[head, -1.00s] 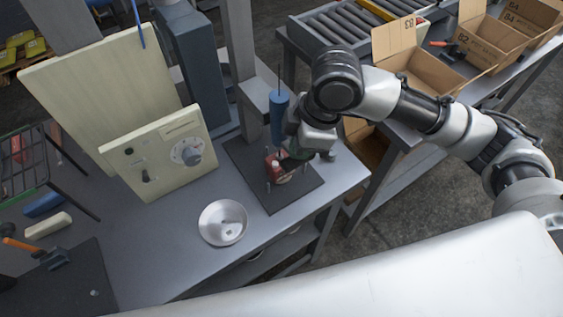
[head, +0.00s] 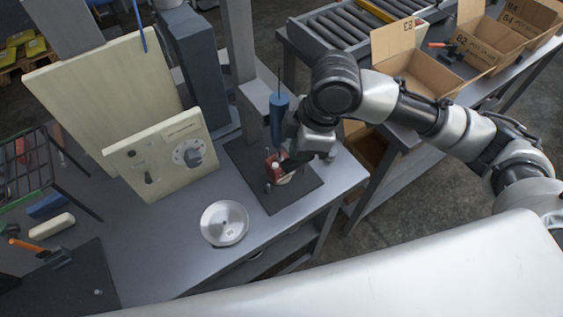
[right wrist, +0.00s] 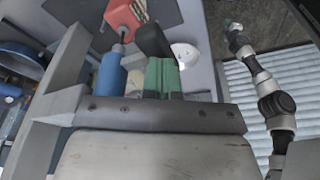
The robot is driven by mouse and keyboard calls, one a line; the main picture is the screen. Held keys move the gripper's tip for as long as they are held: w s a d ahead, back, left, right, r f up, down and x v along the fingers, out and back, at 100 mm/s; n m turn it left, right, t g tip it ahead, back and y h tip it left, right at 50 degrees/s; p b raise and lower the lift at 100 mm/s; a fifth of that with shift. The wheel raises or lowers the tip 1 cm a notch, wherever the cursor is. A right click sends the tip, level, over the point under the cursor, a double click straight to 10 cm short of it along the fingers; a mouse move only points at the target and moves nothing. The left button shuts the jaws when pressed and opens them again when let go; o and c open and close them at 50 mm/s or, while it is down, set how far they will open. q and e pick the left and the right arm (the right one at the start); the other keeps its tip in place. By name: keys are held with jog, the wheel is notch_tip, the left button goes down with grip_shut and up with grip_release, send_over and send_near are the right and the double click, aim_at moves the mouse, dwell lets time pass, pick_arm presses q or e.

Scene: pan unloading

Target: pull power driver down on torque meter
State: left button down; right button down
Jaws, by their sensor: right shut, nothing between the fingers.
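The blue power driver (head: 279,117) hangs upright at the tall grey post in the head view. In the right wrist view the driver (right wrist: 108,80) points its metal tip toward the red torque meter (right wrist: 122,18). The torque meter (head: 276,167) stands on a dark mat in the head view. My right gripper (head: 292,160) is beside the driver, on its right, its fingertips mostly hidden or dark. In the right wrist view its green-padded fingers (right wrist: 162,76) are together, with nothing between them, apart from the driver. My left gripper is not in view.
A round metal dish (head: 224,223) lies left of the dark mat (head: 304,193). A cream panel with a dial (head: 160,155) stands behind. Open cardboard boxes (head: 418,75) and a roller conveyor (head: 345,25) are at the right and back. The bench front is clear.

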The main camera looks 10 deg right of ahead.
jog(key=shift+s+f+p, duration=0.1)
jog(key=shift+f+p, duration=0.1)
jog(key=shift+p, duration=0.5)
dwell(0.6)
jog(key=shift+s+f, duration=0.1)
jog(key=shift+f, duration=0.15)
jog(key=shift+r+p, duration=0.1)
jog(key=shift+p, duration=0.75)
dwell(0.4)
notch_tip(320, 180, up, 23)
jog(key=p, duration=1)
jog(key=shift+w, duration=0.2)
dwell(1.5)
dwell(0.6)
